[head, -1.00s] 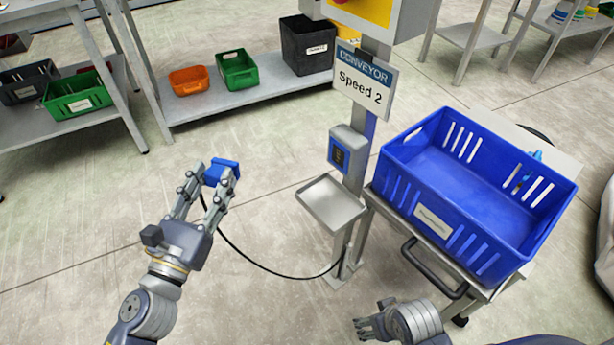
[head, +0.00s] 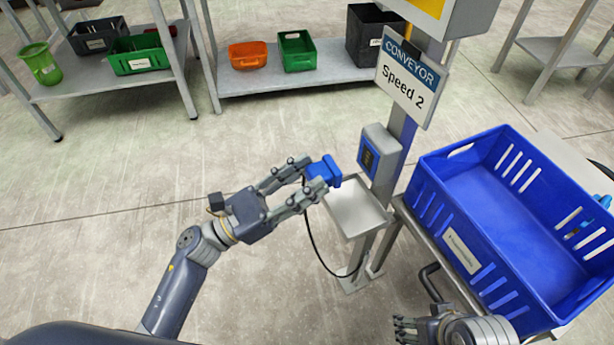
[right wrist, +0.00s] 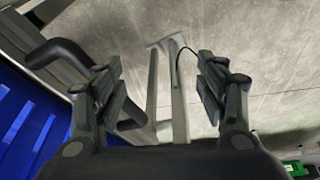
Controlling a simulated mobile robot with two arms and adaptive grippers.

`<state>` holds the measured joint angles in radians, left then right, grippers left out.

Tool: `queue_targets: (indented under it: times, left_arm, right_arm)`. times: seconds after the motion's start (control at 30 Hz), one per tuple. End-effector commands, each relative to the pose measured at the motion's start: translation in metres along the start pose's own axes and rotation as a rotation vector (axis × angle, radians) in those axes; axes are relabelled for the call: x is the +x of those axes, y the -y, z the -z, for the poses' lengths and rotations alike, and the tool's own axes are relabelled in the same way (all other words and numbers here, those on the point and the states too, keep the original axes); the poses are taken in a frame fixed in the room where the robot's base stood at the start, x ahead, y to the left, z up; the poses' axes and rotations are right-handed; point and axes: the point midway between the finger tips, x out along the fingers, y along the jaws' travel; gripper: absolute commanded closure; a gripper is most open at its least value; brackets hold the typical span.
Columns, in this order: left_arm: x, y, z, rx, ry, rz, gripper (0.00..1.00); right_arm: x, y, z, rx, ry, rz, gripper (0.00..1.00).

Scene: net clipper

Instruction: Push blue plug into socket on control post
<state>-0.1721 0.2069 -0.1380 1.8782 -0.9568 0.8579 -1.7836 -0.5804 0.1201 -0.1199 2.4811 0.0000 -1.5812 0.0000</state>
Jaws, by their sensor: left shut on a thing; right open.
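The blue plug (head: 326,171) is held between the fingertips of my left gripper (head: 311,179), which is shut on it. A black cable (head: 314,247) hangs from the plug and runs down to the foot of the post. The socket (head: 368,157) is a dark opening in a blue panel on the grey box of the control post (head: 396,142). The plug is apart from the socket, just left of it and slightly lower in the head view. My right gripper (head: 405,329) is open and empty at the bottom; it also shows in the right wrist view (right wrist: 160,85).
A metal tray (head: 355,212) juts from the post below the socket. A blue crate (head: 455,218) stands on a cart with a black handle (head: 437,287) at the right. A "Conveyor Speed 2" sign (head: 408,82) hangs above. Floor on the left is clear.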

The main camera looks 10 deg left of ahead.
Motion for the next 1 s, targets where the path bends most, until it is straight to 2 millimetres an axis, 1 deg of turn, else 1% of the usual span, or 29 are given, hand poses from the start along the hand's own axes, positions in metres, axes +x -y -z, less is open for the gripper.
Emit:
queue_targets:
  times: [0.27, 0.57, 0.7, 0.83, 1.0]
  left_arm:
    - [0.005, 0.000, 0.002, 0.001, 0.000, -0.001, 0.87]
    - [0.030, 0.000, 0.011, 0.002, 0.001, 0.000, 0.87]
    - [0.041, 0.000, 0.016, 0.000, 0.001, -0.002, 0.87]
    - [0.049, -0.001, 0.019, 0.001, 0.001, -0.002, 0.87]
    - [0.053, 0.000, 0.022, 0.001, 0.000, -0.001, 0.87]
  right_arm:
    - [-0.001, 0.000, 0.000, 0.000, 0.000, 0.000, 0.34]
    - [-0.005, 0.000, 0.002, 0.000, 0.000, 0.000, 0.34]
    - [-0.004, 0.000, 0.002, 0.000, -0.001, 0.000, 0.34]
    - [0.001, 0.000, 0.001, -0.001, 0.001, 0.000, 0.34]
    - [0.005, 0.000, -0.001, -0.001, 0.011, 0.000, 0.34]
